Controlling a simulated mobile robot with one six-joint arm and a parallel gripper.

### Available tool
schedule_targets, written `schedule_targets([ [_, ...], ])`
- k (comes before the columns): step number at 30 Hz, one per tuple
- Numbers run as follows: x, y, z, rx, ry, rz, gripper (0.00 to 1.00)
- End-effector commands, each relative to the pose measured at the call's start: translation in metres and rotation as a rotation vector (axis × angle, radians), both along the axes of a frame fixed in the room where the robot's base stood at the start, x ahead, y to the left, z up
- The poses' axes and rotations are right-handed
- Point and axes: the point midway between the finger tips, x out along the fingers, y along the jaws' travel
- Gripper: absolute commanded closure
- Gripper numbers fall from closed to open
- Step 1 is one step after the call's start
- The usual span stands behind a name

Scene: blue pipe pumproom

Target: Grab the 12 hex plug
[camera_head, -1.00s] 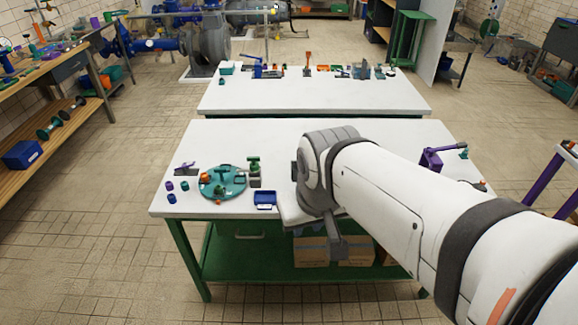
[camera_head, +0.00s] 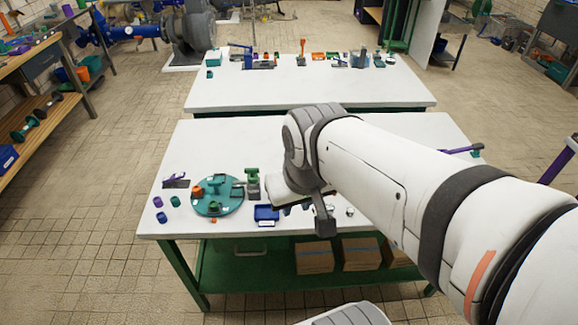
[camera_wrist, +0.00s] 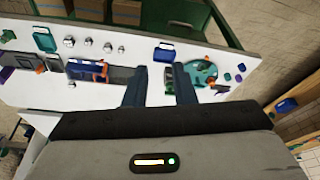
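Several small silver pieces stand on the near white table (camera_head: 330,235). In the wrist view they show on the left, such as one silver piece (camera_wrist: 88,42) and another silver piece (camera_wrist: 107,47). I cannot tell which of them, if any, is the 12 hex plug, as no size marking is readable. One silver piece (camera_head: 350,211) shows beside my arm in the head view. My gripper (camera_wrist: 161,75) is open, with its two fingers apart over the table and nothing clearly held.
A teal round plate (camera_head: 218,205) with parts on it and a small blue tray (camera_head: 266,213) stand left of my arm. Small purple and teal cylinders lie at the table's left. A second white table (camera_head: 310,92) stands behind.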

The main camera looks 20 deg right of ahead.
Motion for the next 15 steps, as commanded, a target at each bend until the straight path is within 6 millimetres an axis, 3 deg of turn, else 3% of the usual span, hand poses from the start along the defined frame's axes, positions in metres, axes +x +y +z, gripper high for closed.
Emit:
schedule_targets([
  [5,0.001,-0.001,-0.002,0.0,0.001,-0.005,0.76],
  [8,0.011,-0.006,-0.018,-0.006,0.004,-0.049,0.76],
  [11,0.033,-0.02,-0.05,-0.022,0.002,-0.158,0.76],
  [15,0.077,-0.049,-0.111,-0.045,-0.014,-0.355,0.76],
])
